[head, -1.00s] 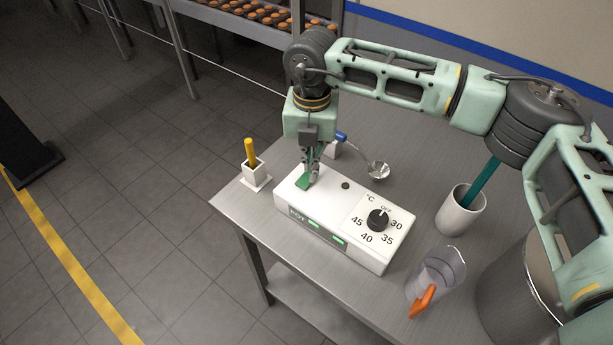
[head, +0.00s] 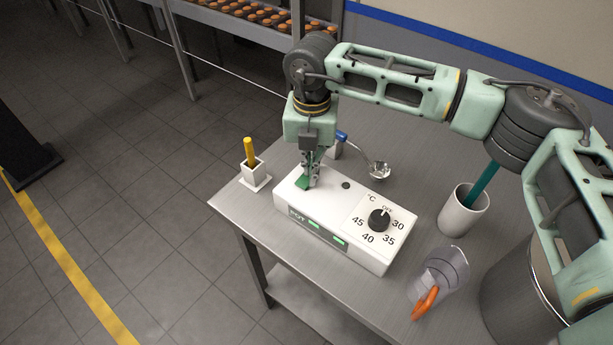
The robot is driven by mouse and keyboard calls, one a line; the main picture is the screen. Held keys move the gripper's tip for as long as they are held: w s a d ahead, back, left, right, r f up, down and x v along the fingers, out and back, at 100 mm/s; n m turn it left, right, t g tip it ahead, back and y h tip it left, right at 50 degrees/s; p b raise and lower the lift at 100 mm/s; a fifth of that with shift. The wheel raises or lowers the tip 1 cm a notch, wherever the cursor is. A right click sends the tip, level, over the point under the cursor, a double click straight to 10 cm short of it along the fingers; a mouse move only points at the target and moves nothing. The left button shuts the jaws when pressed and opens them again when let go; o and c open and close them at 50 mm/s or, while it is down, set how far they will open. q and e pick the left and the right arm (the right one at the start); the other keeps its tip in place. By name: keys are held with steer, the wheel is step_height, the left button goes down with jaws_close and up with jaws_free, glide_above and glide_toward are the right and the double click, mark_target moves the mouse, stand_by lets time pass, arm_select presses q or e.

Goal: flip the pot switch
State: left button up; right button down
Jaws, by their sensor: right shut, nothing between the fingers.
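The white pot control box (head: 330,221) stands on the steel table, with a "POT" label and two lit green lights on its front face. A black dial (head: 379,219) on its top is ringed by OFF, 30, 35, 40 and 45. The green pot switch (head: 302,182) is near the left end of the top. My right gripper (head: 311,184) is shut and empty, pointing down with its fingertips right at the switch and partly hiding it. I cannot tell whether they touch. My left gripper is not in view.
A white holder with a yellow-handled tool (head: 251,154) stands left of the box. A blue-handled ladle (head: 378,169) is behind it. A white cup (head: 460,214), a clear jug with an orange handle (head: 440,272) and a large steel pot (head: 520,285) stand to the right.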

steer(key=shift+f, duration=0.3)
steer(key=shift+r, duration=0.6)
steer(key=shift+r+p, duration=1.1)
steer(key=shift+r, duration=1.85)
